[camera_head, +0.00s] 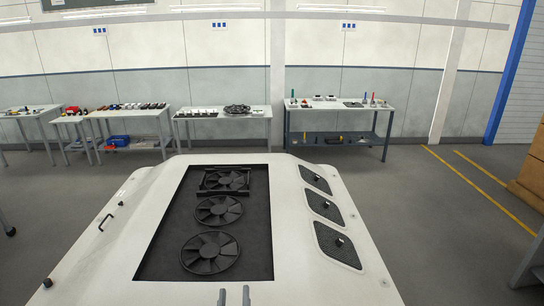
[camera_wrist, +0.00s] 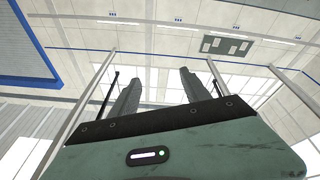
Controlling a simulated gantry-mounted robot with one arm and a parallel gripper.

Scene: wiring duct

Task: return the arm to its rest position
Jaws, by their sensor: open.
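My gripper (camera_wrist: 156,92) fills the lower part of the wrist view. Its two grey fingers stand apart with nothing between them, and behind them are only the walls and ceiling of the hall. In the head view, two short grey finger-like tips of my gripper (camera_head: 234,296) show at the bottom edge, in front of the white housing. The rest of the arm is out of that view.
The large white housing (camera_head: 320,255) has a dark recess with several black fans (camera_head: 219,210) and dark vent panels (camera_head: 337,245) on its right. Tables with parts, including the right workbench (camera_head: 340,108), stand along the back wall. Grey floor lies between. Brown boxes (camera_head: 531,170) stand far right.

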